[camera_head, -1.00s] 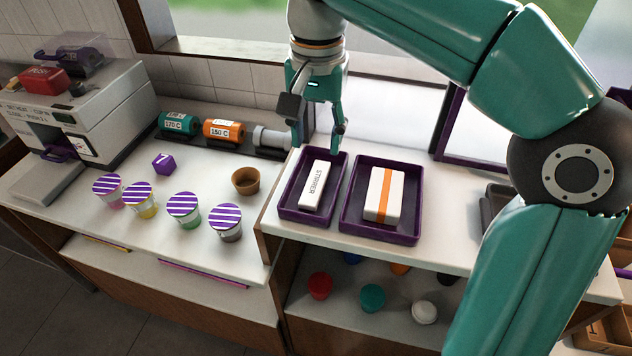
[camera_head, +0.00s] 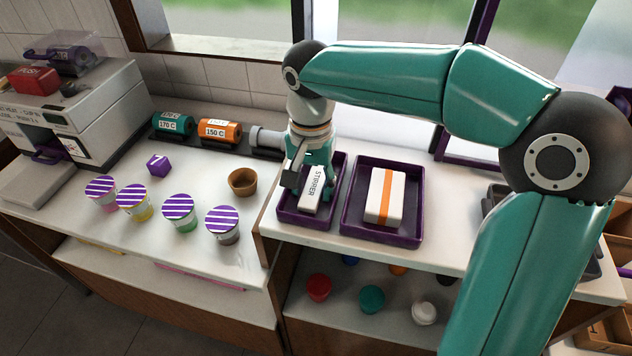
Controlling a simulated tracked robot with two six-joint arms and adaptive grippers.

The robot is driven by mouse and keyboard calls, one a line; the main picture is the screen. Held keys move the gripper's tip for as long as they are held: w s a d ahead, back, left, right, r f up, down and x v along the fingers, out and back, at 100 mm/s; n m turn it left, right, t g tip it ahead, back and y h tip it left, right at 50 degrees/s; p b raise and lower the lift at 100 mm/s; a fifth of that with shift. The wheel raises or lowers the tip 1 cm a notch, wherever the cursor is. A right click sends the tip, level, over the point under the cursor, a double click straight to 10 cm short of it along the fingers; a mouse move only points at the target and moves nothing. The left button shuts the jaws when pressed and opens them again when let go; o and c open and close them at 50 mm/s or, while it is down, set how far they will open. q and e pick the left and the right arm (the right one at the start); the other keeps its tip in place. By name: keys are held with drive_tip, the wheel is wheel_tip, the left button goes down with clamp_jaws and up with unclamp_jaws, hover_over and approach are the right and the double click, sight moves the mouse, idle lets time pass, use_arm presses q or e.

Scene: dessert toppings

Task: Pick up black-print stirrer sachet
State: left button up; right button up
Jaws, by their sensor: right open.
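The black-print stirrer sachet (camera_head: 312,190) is a white block with black "STIRRER" lettering, lying in the left purple tray (camera_head: 307,222). My right gripper (camera_head: 313,186) is down in that tray at the sachet's far part, with its fingers open around or beside the sachet. The wrist and fingers hide the sachet's far end, and I cannot tell whether they touch it. My left gripper is not in view.
A second purple tray (camera_head: 381,237) to the right holds a white sachet with an orange stripe (camera_head: 384,197). A brown cup (camera_head: 243,182) and several striped-lid cups (camera_head: 223,224) stand to the left. Coloured lids sit on the shelf below.

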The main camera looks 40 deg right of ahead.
drive_tip(key=c, duration=0.5)
drive_tip(key=shift+c, duration=0.2)
drive_tip(key=shift+r, duration=0.1)
